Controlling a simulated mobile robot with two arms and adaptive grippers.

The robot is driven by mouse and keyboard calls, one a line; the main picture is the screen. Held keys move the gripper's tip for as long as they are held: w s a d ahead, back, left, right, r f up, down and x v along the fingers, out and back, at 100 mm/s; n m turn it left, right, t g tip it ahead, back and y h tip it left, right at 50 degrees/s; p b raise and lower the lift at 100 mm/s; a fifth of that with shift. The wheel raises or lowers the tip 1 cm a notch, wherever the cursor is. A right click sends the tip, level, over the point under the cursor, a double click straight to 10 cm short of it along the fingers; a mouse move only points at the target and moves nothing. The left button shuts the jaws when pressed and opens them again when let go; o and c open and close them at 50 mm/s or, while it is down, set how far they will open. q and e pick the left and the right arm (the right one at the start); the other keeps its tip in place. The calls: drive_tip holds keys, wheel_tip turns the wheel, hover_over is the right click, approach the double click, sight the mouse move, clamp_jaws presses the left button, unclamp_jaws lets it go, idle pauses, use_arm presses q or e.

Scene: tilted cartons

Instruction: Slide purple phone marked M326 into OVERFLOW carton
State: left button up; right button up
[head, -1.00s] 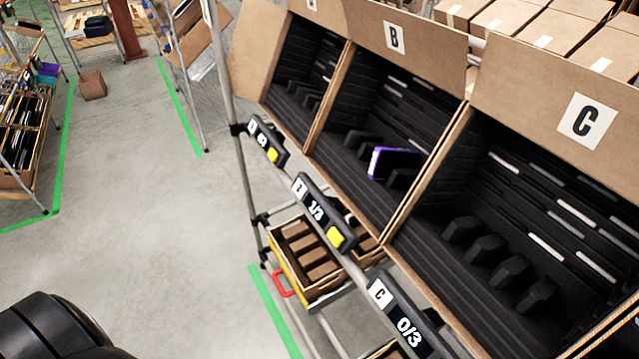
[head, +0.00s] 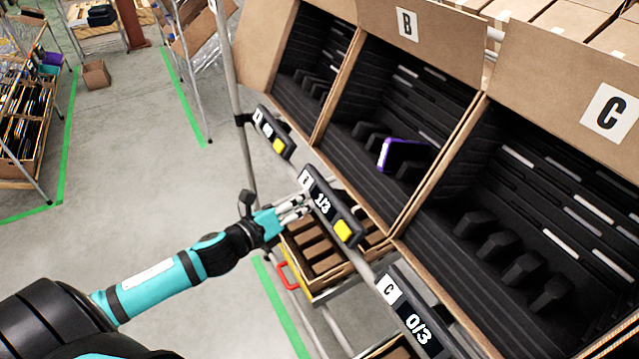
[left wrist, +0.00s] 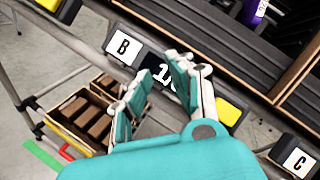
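A dark phone with a purple edge (head: 385,154) stands tilted between black dividers in carton B (head: 352,203); it also shows at the top of the left wrist view (left wrist: 254,12). No M326 mark is legible on it. No carton in view carries a readable OVERFLOW label. My left gripper (head: 301,206) is in front of the shelf, beside the B counter and below and left of the phone, not touching it. In the left wrist view its fingers (left wrist: 165,92) are apart with nothing between them. My right gripper is not in view.
Counters B (head: 325,203) and C (head: 410,312) sit on the front rail, reading 1/3 and 0/3. Carton C (head: 425,238) has several empty-looking dividers. A tray of brown boxes (head: 318,296) lies below. Open floor (head: 130,190) is at the left.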

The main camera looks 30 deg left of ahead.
sight(383, 153)
use_arm(q)
drive_tip(key=s+d+r+m+h, duration=0.35)
drive_tip(key=d+r+m, duration=0.4)
drive_tip(key=r, duration=0.45)
drive_tip(key=shift+h, duration=0.45)
drive_tip(key=p+x, duration=0.1)
drive_tip(key=x, duration=0.4)
drive_tip(key=p+x, duration=0.2)
drive_tip(key=x, duration=0.3)
drive_tip(key=p+x, duration=0.2)
drive_tip(key=x, duration=0.4)
drive_tip(key=shift+w+a+r, duration=0.2)
drive_tip(key=shift+w+r, duration=0.05)
drive_tip(key=shift+w+d+f+m+p, duration=0.1)
drive_tip(key=shift+w+d+m+p, duration=0.1)
drive_tip(key=shift+w, duration=0.1)
drive_tip(key=shift+w+d+m+p, duration=0.1)
drive_tip(key=shift+w+d+p, duration=0.1)
drive_tip(key=shift+w, duration=0.1)
drive_tip(key=shift+a, duration=0.1)
clamp_jaws()
drive_tip(key=shift+s+a, duration=0.1)
drive_tip(key=shift+s, duration=0.05)
